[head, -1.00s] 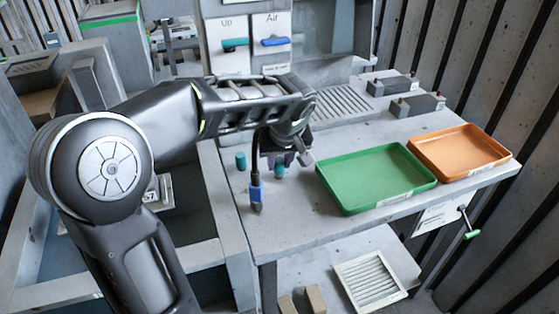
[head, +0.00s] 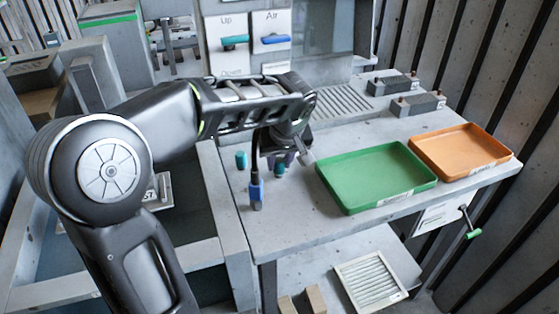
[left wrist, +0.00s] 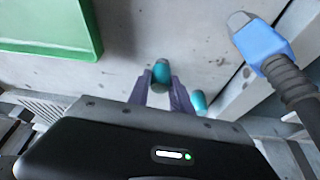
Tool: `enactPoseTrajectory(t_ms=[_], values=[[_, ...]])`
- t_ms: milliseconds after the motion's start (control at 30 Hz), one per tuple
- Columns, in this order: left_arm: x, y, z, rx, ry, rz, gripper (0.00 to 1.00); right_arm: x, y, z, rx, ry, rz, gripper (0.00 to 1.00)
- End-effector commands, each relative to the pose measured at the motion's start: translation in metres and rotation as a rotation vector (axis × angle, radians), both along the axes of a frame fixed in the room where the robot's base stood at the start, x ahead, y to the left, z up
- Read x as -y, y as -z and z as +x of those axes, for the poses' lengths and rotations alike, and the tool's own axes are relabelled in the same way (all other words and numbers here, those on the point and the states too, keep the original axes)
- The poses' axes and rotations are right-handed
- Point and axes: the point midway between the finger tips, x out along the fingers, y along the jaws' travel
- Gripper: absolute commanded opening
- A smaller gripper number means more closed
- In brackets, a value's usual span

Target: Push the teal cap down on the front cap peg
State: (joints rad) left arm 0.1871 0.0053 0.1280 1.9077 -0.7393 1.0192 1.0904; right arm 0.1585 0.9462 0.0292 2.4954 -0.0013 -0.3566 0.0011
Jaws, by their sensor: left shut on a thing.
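My left gripper (head: 284,159) is over the left part of the table, fingers pointing down. In the left wrist view, its two purple-grey fingers are closed on a teal cap (left wrist: 161,72). This cap also shows below the fingers in the head view (head: 279,170). Any peg under the cap is hidden, so I cannot tell how far down the cap sits. A second teal cap (head: 241,161) stands upright to the left of the gripper, and also shows in the left wrist view (left wrist: 198,102). My right gripper is not in view.
A dark cable with a blue plug (head: 256,191) hangs just left of the gripper in the head view. A green tray (head: 350,205) lies close to its right, then an orange tray (head: 468,178). Levers (head: 235,41) stand on the panel behind. The table's front strip is clear.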

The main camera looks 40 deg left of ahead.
Motion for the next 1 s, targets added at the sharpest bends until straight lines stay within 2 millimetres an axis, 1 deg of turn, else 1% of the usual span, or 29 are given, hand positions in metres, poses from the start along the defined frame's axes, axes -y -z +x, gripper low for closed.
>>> enactPoseTrajectory(t_ms=[300, 667, 700, 1000], values=[[0.0, 0.0036, 0.0003, 0.001, 0.0, 0.0, 0.0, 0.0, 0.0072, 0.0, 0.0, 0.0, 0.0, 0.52], [-0.0001, 0.0029, 0.0001, 0.0, 0.0, 0.0, 0.0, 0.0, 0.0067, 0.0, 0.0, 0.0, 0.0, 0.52], [-0.0001, 0.0029, 0.0001, 0.0, 0.0, 0.0, 0.28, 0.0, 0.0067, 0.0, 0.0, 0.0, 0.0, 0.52], [-0.0001, 0.0031, 0.0, 0.0, 0.0, 0.0, 0.51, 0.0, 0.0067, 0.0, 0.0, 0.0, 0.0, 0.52]])
